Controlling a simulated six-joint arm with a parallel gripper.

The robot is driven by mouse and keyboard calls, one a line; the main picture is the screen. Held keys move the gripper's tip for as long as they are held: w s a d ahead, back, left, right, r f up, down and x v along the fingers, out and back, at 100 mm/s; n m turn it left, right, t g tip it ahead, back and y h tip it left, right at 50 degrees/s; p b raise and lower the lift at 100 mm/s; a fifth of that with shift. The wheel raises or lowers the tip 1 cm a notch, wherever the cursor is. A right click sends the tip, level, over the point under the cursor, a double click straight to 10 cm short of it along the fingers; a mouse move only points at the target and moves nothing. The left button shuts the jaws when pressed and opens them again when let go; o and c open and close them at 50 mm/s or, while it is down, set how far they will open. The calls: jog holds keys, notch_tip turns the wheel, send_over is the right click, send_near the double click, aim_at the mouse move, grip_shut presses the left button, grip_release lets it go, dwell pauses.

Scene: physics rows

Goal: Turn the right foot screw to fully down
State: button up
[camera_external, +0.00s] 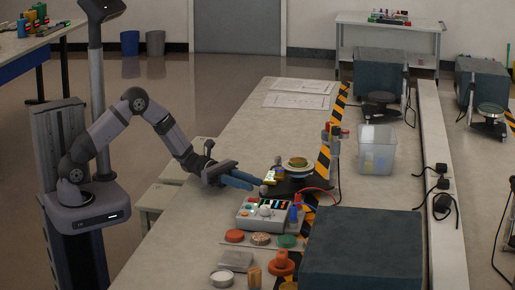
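An apparatus with a dark base (312,187) and a round pale-rimmed plate (299,165) stands on the bench near the hazard stripe. A small light knob (264,190) sits at the left edge of the base, and a yellowish part (270,175) shows just above it. I cannot tell which part is the right foot screw. My gripper (257,183) has blue fingers and reaches in from the left, level with the bench top. Its tips end close to the small knob. I cannot tell whether they touch it or whether the fingers are apart.
A grey control box (250,217) with coloured buttons stands just in front. Red, brown and green discs (261,239) lie nearer the camera. A large dark block (362,248) fills the front right. A clear bin (376,150) stands behind right.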

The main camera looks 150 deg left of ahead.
aim_at(261, 186)
jog(key=shift+p+x, duration=0.3)
jog(key=shift+x, duration=2.7)
grip_shut()
